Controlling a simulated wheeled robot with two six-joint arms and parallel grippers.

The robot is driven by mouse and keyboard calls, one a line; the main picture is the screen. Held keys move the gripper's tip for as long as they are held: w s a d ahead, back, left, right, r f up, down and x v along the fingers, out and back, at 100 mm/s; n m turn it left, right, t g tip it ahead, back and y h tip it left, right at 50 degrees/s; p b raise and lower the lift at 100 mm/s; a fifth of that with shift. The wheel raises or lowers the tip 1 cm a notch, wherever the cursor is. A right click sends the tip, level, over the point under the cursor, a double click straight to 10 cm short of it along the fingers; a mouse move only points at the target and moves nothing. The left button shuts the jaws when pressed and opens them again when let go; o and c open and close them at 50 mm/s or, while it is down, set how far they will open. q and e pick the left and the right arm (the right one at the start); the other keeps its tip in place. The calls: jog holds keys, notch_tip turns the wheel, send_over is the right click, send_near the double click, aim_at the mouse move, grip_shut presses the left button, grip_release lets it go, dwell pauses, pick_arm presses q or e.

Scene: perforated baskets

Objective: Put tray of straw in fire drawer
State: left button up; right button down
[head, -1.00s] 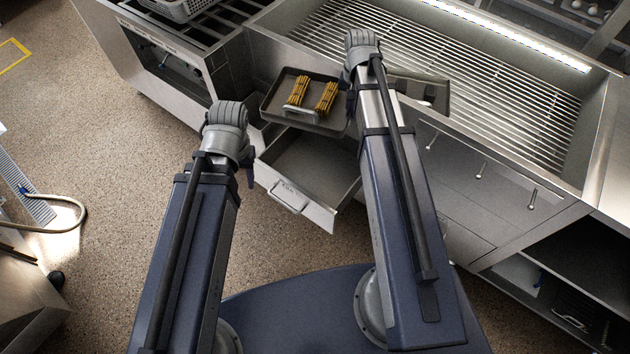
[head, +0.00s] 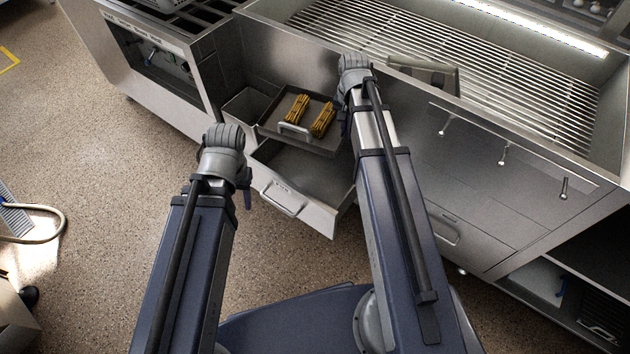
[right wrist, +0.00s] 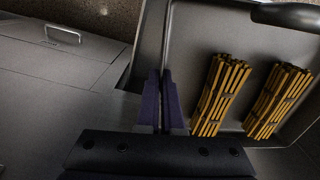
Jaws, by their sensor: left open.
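A dark metal tray (head: 318,145) with a front handle holds two yellow-brown bundles of straw (head: 297,109). It is roughly level above the back of an open steel drawer (head: 325,215), whose front part is empty. In the right wrist view the tray (right wrist: 192,25) and straw (right wrist: 222,95) lie right of my fingers. My right gripper (right wrist: 163,98) is shut on the tray's side wall; its fingers are mostly hidden in the head view. My left gripper (head: 246,196) is open and empty, left of the drawer. Whether the tray touches the drawer cannot be told.
A stove unit (head: 150,70) stands at the back left.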

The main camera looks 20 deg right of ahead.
aim_at(337, 194)
notch_tip(337, 194, down, 21)
jog(key=m+b, duration=0.2)
jog(key=b, duration=1.7)
jog(key=shift+s+a+b, duration=0.25)
jog(key=shift+a+b, duration=0.1)
jog(key=shift+a, duration=0.1)
jog(key=shift+f, duration=0.15)
notch_tip(337, 194, down, 10)
jog(key=b, duration=1)
jog(key=shift+f, duration=0.15)
jog(key=c, duration=1.1)
grip_release()
jog(key=shift+r, duration=0.25)
notch_tip(337, 194, up, 12)
jog(key=p, duration=1.2)
